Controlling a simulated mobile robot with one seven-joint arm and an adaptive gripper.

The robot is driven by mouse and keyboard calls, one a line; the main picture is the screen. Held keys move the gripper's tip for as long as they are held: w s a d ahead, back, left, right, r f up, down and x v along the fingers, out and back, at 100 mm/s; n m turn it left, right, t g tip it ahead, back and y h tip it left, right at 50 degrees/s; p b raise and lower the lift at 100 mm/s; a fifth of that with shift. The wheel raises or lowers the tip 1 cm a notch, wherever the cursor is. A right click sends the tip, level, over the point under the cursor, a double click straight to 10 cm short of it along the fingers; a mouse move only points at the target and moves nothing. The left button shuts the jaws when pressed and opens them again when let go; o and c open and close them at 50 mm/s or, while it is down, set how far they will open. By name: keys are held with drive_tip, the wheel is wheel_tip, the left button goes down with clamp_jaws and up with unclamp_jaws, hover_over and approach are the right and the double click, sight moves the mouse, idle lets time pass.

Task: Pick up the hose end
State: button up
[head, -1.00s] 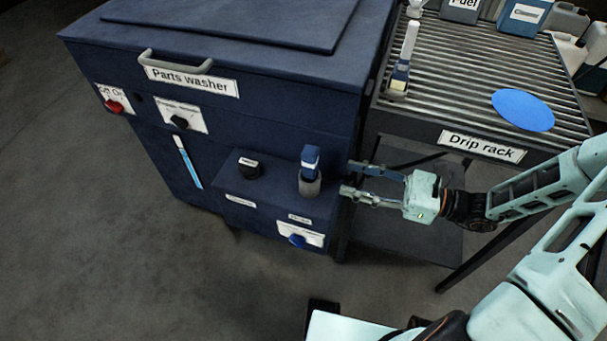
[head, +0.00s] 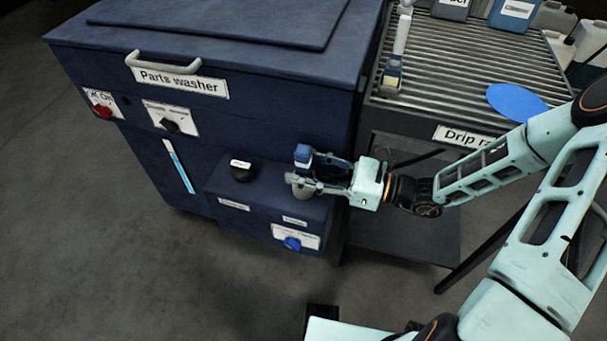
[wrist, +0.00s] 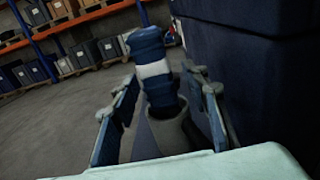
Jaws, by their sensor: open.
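The hose end (head: 303,153), a blue upright piece, stands in a grey holder (head: 303,191) on the low ledge of the parts washer. In the wrist view the hose end (wrist: 150,48) shows a white band and stands between the two fingers. My gripper (head: 302,172) is open and reaches in from the right, with one finger on each side of the hose end. In the wrist view my gripper (wrist: 165,100) shows gaps beside the hose end, though contact low down is hard to judge. The near finger partly hides it in the head view.
The dark blue parts washer (head: 240,105) rises behind the ledge. A black cap (head: 240,171) sits left of the holder, and a blue knob (head: 291,243) is on the ledge's front. The drip rack (head: 440,75) stands to the right. Open floor (head: 110,260) lies in front.

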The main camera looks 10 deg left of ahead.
sight(303, 149)
clamp_jaws()
drive_tip(key=shift+r, duration=0.15)
idle(0.4)
wheel_tip(303, 149, up, 10)
drive_tip(key=p, duration=0.3)
drive_tip(key=shift+p, duration=0.4)
wheel_tip(303, 149, up, 7)
drive_tip(key=p, duration=0.7)
drive_tip(key=shift+r, duration=0.15)
